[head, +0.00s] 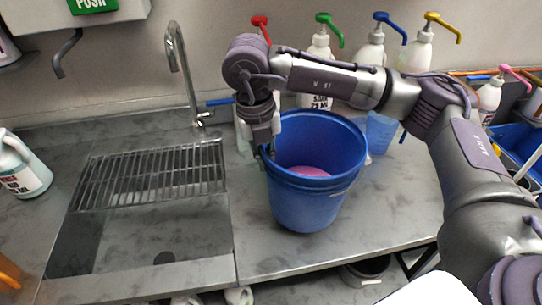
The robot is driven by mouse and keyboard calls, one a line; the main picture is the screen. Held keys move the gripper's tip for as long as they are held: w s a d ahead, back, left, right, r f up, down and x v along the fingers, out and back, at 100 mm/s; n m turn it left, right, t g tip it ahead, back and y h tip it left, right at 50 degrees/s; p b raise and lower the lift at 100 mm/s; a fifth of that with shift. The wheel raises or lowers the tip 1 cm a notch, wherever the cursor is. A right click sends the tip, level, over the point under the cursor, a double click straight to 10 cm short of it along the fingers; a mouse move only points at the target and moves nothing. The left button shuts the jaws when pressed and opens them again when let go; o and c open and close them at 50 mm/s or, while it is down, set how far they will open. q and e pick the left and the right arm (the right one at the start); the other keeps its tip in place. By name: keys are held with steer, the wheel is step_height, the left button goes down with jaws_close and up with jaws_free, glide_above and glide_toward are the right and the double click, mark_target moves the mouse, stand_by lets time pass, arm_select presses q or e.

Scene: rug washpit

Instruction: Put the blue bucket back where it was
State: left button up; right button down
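The blue bucket (308,205) is upright over the counter, right of the sink, with something pink (310,171) inside it. I cannot tell whether its base touches the counter. My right gripper (267,150) points down at the bucket's left rim and appears shut on it; the fingertips are partly hidden. My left gripper is not in view.
A sink with a wire rack (155,175) and a tall tap (185,75) lies to the left. Several pump bottles (368,55) stand along the wall behind the bucket. A white jug (22,165) stands at far left. Bare counter (395,205) lies right of the bucket.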

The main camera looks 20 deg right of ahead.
steer(key=shift+f+p, duration=0.75)
steer(key=shift+f, duration=0.7)
steer(key=shift+w+f, duration=0.1)
steer(key=shift+f, duration=0.45)
steer(key=shift+f, duration=0.15)
steer(key=c, duration=1.3)
jaws_free()
